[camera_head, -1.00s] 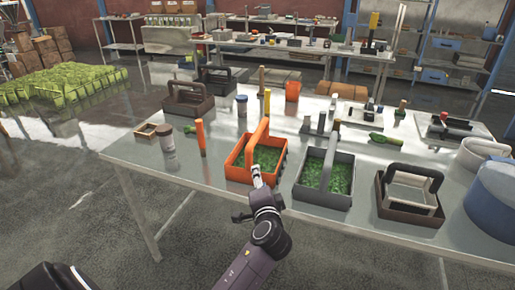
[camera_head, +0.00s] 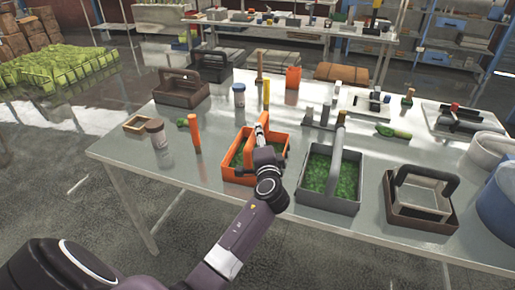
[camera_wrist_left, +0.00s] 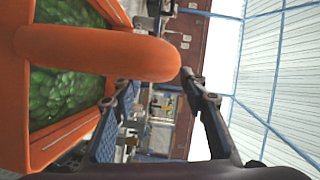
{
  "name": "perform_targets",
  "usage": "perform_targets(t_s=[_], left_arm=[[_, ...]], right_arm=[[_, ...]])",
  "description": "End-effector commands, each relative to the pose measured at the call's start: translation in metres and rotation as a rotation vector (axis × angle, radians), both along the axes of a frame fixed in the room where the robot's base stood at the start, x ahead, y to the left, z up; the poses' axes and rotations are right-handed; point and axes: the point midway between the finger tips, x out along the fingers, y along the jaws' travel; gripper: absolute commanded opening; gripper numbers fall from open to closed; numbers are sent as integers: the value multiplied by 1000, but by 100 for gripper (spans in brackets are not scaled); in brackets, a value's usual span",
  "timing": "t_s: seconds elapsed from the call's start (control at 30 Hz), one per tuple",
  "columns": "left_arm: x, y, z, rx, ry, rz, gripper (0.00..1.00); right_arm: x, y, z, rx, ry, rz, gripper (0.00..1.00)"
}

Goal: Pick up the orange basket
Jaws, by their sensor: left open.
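The orange basket (camera_head: 240,173) stands on the metal table with green contents inside and a thick handle arched over it. My left gripper (camera_head: 262,132) is at the handle, and my forearm hides part of the basket. In the left wrist view the orange basket (camera_wrist_left: 14,110) fills the left side, with its handle (camera_wrist_left: 95,50) reaching across toward the fingers. My left gripper (camera_wrist_left: 152,85) is open, its two fingers spread just below the handle's end in the picture. I cannot tell whether they touch it. My right gripper is not in view.
A grey basket (camera_head: 335,206) with green contents stands close on the right. A dark basket (camera_head: 395,212) holding a light frame is further right. An orange cylinder (camera_head: 195,134) and a brown-capped jar (camera_head: 158,135) stand on the left. The table's front left is clear.

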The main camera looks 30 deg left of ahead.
Motion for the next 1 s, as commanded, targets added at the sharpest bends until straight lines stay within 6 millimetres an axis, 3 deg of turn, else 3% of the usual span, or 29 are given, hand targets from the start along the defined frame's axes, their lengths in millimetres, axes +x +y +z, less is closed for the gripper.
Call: perform_targets(t_s=[0.1, 0.23, 0.6, 1.0], left_arm=[[12, 15, 7, 3, 2, 3, 40], [23, 24, 3, 2, 1, 2, 40], [29, 29, 0, 0, -1, 0, 40], [29, 29, 0, -1, 0, 1, 0]], right_arm=[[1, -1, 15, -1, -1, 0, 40], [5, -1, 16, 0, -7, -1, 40], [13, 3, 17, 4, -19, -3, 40], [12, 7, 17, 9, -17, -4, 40]])
